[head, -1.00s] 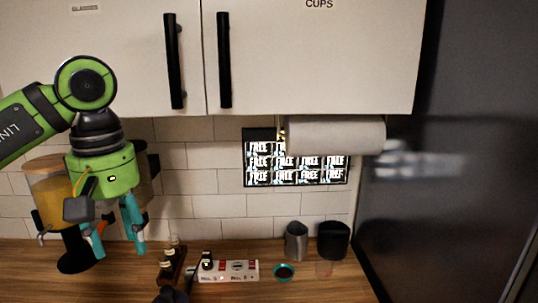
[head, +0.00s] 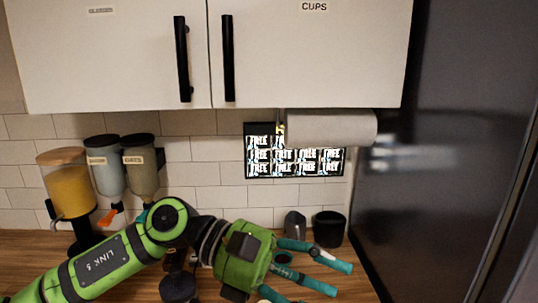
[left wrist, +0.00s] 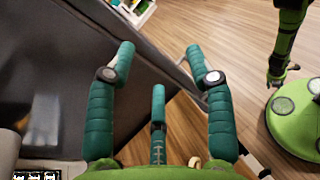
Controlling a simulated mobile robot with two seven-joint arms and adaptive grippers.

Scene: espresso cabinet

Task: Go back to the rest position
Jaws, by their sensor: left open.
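My left gripper (head: 322,272) is low in the head view, over the right part of the wooden counter (head: 215,290). Its teal fingers point to the right, towards the dark fridge, and are spread with nothing between them. The left wrist view also shows this gripper (left wrist: 160,80) open and empty, with its fingers over the gap between a dark surface and the wood floor. My green left arm reaches across the lower left of the head view and hides part of the counter.
Closed white cabinets (head: 312,55) hang above, with a paper towel roll (head: 330,128) beneath. Dispensers (head: 70,185) stand at the left. A black container (head: 329,228) and a metal pitcher (head: 294,225) stand behind the gripper. The dark fridge (head: 450,150) is at the right.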

